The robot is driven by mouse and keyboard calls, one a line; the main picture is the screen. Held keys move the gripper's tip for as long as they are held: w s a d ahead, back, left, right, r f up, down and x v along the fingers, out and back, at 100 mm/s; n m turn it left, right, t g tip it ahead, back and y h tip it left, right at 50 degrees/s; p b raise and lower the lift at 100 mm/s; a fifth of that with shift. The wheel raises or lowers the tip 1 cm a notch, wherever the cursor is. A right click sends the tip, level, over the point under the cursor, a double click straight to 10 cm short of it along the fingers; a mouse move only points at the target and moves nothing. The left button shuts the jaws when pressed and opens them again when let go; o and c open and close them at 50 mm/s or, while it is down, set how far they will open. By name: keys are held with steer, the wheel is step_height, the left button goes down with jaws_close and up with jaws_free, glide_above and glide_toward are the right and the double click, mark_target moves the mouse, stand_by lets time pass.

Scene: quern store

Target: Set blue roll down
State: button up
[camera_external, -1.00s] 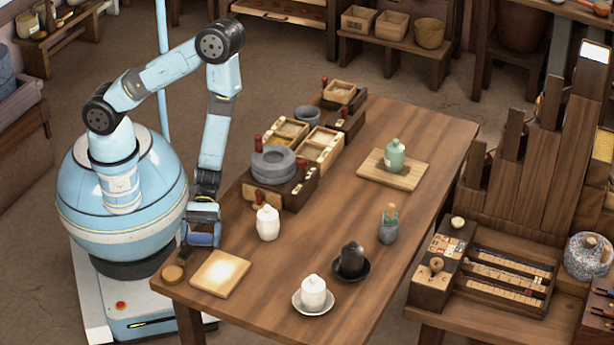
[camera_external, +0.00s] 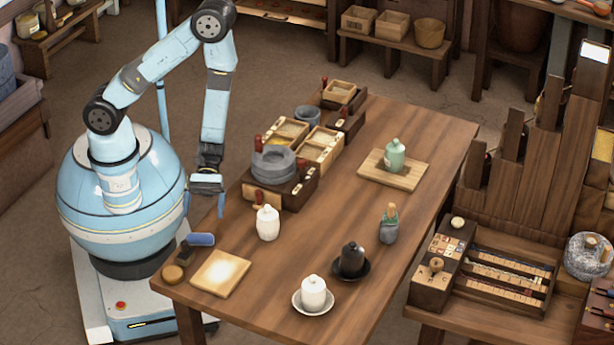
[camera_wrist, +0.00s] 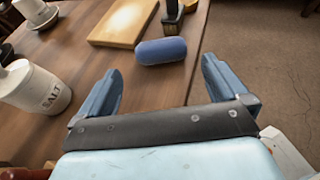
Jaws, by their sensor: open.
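The blue roll (camera_external: 201,239) lies on the wooden table (camera_external: 330,215) near its left edge, beside the light square board (camera_external: 220,273). It also shows in the wrist view (camera_wrist: 161,51), ahead of the jaws and apart from them. My gripper (camera_external: 206,204) is above the table's left edge, higher than the roll. In the wrist view my gripper (camera_wrist: 160,85) has its two blue fingers spread wide with nothing between them.
A white lidded jar (camera_external: 268,223), marked SALT in the wrist view, stands right of my gripper. A grey quern stone (camera_external: 273,166) is behind it. The table's middle is clear.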

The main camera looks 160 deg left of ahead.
steer(key=shift+v, duration=1.3)
steer(key=w+d+r+m+g+h, duration=0.1)
steer(key=d+r+m+g+h, duration=0.3)
steer(key=d+r+m+g, duration=0.95)
steer(key=s+d+r+m+t+y, duration=0.2)
steer(key=s+d+r+m+y, duration=0.1)
steer(key=r+m, duration=0.3)
steer(key=s+d+r+m+t+y, duration=0.2)
steer(key=r+m, duration=0.4)
steer(key=r, duration=0.3)
steer(key=s+d+r+m+t+y, duration=0.2)
steer(key=s+d+r+m+y, duration=0.2)
steer(key=s+d+r+m, duration=0.1)
steer(key=shift+s+d+r+m+t, duration=0.3)
steer(key=shift+r+m, duration=0.25)
steer(key=shift+r, duration=0.85)
